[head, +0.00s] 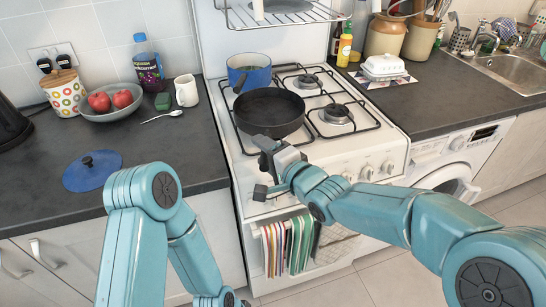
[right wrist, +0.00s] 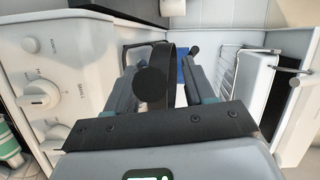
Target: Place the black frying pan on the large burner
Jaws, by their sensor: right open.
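The black frying pan (head: 269,111) sits on the front left of the white stove, hiding what is under it. Uncovered burners show at the front right (head: 336,113) and back right (head: 307,81); I cannot tell which burner is largest. My right gripper (head: 263,168) is open at the stove's front edge, just in front of the pan. In the right wrist view, the open jaws (right wrist: 161,58) stand either side of the pan's dark handle (right wrist: 152,86), which is not gripped. My left arm is at lower left; its gripper is out of view.
A blue pot (head: 250,73) stands on the back left of the stove. A wire rack (head: 280,13) hangs above. Striped towels (head: 288,245) hang at the oven front. A blue lid (head: 92,170) and a fruit bowl (head: 112,107) are on the left counter.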

